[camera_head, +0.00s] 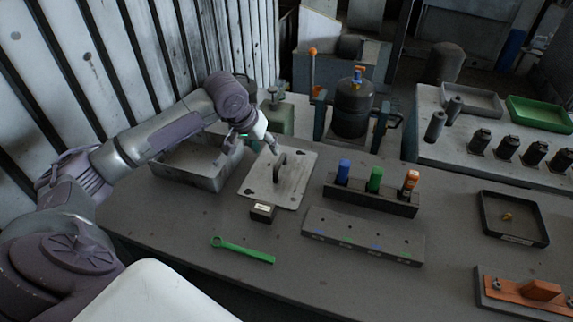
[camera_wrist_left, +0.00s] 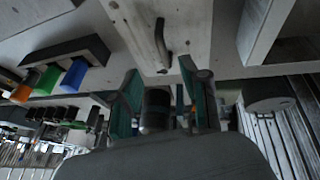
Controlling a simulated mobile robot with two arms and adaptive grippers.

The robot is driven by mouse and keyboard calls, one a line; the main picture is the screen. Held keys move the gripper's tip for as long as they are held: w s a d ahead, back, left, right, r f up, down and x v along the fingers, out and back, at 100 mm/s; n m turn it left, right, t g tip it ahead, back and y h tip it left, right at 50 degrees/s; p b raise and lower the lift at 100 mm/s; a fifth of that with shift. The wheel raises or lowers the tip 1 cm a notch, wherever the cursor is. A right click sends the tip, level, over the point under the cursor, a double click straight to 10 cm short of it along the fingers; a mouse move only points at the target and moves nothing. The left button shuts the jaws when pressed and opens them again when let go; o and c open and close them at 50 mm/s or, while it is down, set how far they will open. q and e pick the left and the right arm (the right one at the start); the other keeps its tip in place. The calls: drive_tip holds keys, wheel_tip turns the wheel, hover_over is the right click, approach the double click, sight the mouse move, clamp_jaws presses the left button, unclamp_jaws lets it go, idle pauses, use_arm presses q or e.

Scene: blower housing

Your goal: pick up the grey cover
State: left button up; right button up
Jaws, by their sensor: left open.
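The grey cover (camera_head: 296,178) is a flat, light grey square plate with small dark holes near its corners and a dark upright handle (camera_head: 280,160) in the middle. It lies on the workbench. In the left wrist view the cover (camera_wrist_left: 186,30) fills the top centre, with its handle (camera_wrist_left: 161,40) standing out. My left gripper (camera_head: 273,146) is just above and behind the handle in the head view, open and empty. In the left wrist view the left gripper's spread fingers (camera_wrist_left: 163,88) point toward the plate, with the handle beyond the gap. My right gripper is not in view.
A grey metal bin (camera_head: 205,181) stands close left of the cover. A small labelled block (camera_head: 263,213) sits at its front edge. A rack (camera_head: 370,197) with blue, green and orange-topped items is to the right. A green wrench (camera_head: 243,251) lies in front, with bare bench around it.

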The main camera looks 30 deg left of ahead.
sight(278, 163)
use_arm(q)
drive_tip(key=x, duration=0.5)
drive_tip(key=shift+s+d+f+p, duration=0.1)
drive_tip(key=shift+f+p, duration=0.3)
drive_tip(key=shift+f, duration=0.1)
drive_tip(key=shift+w+f+p, duration=0.45)
drive_tip(key=shift+w+f, duration=0.45)
drive_tip(key=shift+f, duration=0.2)
drive_tip(key=x, duration=0.3)
drive_tip(key=shift+w+f+p, duration=0.1)
drive_tip(key=shift+w+p, duration=0.15)
drive_tip(key=shift+p, duration=0.1)
drive_tip(key=shift+w+f, duration=0.15)
drive_tip(key=shift+f, duration=0.1)
drive_tip(key=shift+c, duration=0.5)
clamp_jaws()
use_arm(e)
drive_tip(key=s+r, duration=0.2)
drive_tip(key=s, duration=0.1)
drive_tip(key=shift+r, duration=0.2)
